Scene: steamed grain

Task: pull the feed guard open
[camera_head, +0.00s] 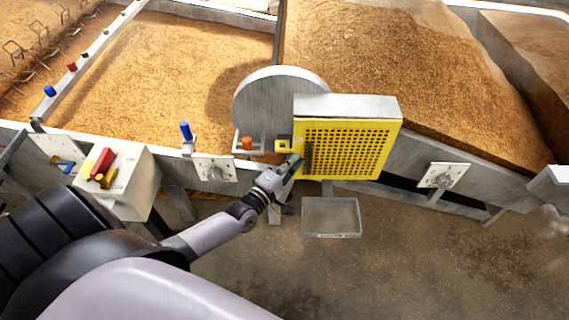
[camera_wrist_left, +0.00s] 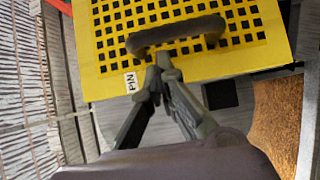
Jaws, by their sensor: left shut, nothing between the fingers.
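The feed guard (camera_head: 350,150) is a yellow perforated panel on the front of a grey metal housing, and looks closed. It fills the top of the left wrist view (camera_wrist_left: 110,60), with a dark bar handle (camera_wrist_left: 178,34) across it and a small "PIN" label (camera_wrist_left: 131,82). My left gripper (camera_head: 294,163) is at the guard's left edge, close to the handle. In the left wrist view its fingertips (camera_wrist_left: 160,68) are together just below the handle, with nothing between them. I cannot tell whether they touch the handle. My right gripper is not in view.
A grey tray (camera_head: 331,218) sits below the guard. A white control box (camera_head: 120,180) with a red lever stands at left. Plates with knobs (camera_head: 213,173) flank the guard, and an orange knob (camera_head: 247,143) sits left of it. Grain beds lie behind. The floor at lower right is clear.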

